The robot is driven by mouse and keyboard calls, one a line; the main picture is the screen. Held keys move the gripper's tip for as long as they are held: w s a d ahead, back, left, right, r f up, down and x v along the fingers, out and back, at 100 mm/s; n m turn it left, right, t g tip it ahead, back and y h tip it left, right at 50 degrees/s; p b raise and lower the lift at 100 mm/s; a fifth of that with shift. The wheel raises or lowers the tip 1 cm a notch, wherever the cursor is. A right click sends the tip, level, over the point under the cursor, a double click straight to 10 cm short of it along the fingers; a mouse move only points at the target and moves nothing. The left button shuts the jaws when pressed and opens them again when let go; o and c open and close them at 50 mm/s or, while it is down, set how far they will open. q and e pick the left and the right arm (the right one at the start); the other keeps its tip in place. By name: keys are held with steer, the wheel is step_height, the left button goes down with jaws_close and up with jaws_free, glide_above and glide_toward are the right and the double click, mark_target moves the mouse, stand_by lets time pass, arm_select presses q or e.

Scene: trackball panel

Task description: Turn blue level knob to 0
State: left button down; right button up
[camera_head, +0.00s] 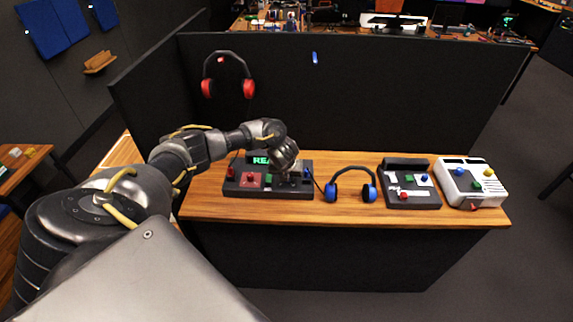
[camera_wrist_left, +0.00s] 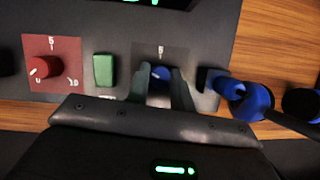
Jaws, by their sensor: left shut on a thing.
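The blue level knob (camera_wrist_left: 158,73) sits on a dark square plate with a "5" mark above it, in the left wrist view. My left gripper (camera_wrist_left: 161,80) has one finger on each side of the knob and is shut on it. The fingers and palm hide much of the dial, including its end marks. In the head view the left gripper (camera_head: 284,165) is over the right part of the dark panel (camera_head: 235,192) and hides the knob. My right gripper is not in view.
A red knob (camera_wrist_left: 41,68) and a green button (camera_wrist_left: 104,70) are to the left on the panel. Blue headphones (camera_head: 350,186) lie right of it, close to my gripper. A dark device (camera_head: 410,200) and a white device (camera_head: 488,200) stand farther right. Red headphones (camera_head: 228,75) hang on the partition.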

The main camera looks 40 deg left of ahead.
arm_select(q)
steer(key=n+p, duration=0.1)
steer(key=n, duration=0.1)
steer(key=n+g+y+p, duration=0.1)
steer(key=n+p, duration=0.1)
steer(key=shift+w+d+r+n, duration=0.1)
steer(key=shift+d+r+n, duration=0.1)
steer(key=shift+n, duration=0.1)
steer(key=n+g+p, duration=0.1)
steer(key=n+p, duration=0.1)
steer(key=n, duration=0.1)
steer(key=shift+f+n+g+y, duration=0.1)
steer(key=shift+n+g+y, duration=0.2)
steer(key=shift+y, duration=0.1)
steer(key=shift+w+f+n+g, duration=0.1)
steer(key=shift+n+g, duration=0.7)
steer(key=shift+n, duration=1.1)
steer(key=shift+a, duration=0.1)
steer(key=c, duration=1.2)
jaws_free()
